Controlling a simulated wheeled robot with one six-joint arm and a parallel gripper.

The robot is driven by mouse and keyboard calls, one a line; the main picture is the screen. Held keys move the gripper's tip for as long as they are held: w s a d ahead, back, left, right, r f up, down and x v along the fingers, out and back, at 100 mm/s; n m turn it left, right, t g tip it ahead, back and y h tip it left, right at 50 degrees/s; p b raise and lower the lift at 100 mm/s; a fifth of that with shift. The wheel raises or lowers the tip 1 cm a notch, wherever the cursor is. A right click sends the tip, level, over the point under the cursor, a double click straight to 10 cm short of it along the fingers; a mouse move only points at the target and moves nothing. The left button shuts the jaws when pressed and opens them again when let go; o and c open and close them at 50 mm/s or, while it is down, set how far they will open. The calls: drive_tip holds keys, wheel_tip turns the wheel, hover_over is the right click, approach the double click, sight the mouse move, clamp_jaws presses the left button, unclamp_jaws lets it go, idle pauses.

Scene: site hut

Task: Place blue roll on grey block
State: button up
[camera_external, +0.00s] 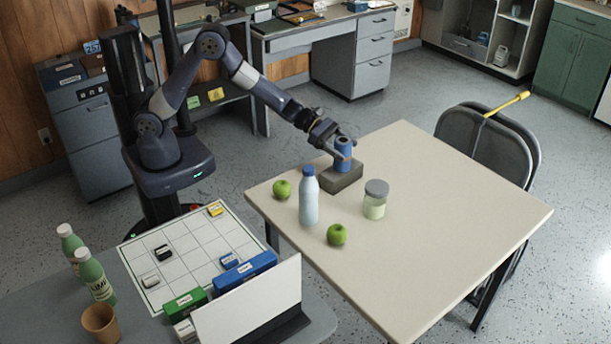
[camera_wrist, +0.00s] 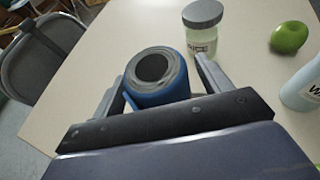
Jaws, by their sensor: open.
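The blue roll (camera_external: 343,155) stands upright on the grey block (camera_external: 340,178) near the back left edge of the beige table. In the wrist view the blue roll (camera_wrist: 157,76) shows from above, with its dark round hollow facing the camera. My gripper (camera_external: 341,146) is at the roll's upper part. In the wrist view my gripper (camera_wrist: 160,82) is open, with one finger on each side of the roll. I cannot tell whether either finger touches it. The grey block is hidden in the wrist view.
A white bottle (camera_external: 309,197), a lidded jar (camera_external: 375,199) and green apples (camera_external: 282,189) (camera_external: 337,235) stand near the block. The right side of the beige table (camera_external: 470,215) is clear. A dark chair (camera_external: 487,150) stands at its far side.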

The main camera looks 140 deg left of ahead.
drive_tip(key=b+v, duration=0.1)
drive_tip(key=v, duration=1.1)
drive_tip(key=shift+r, duration=0.2)
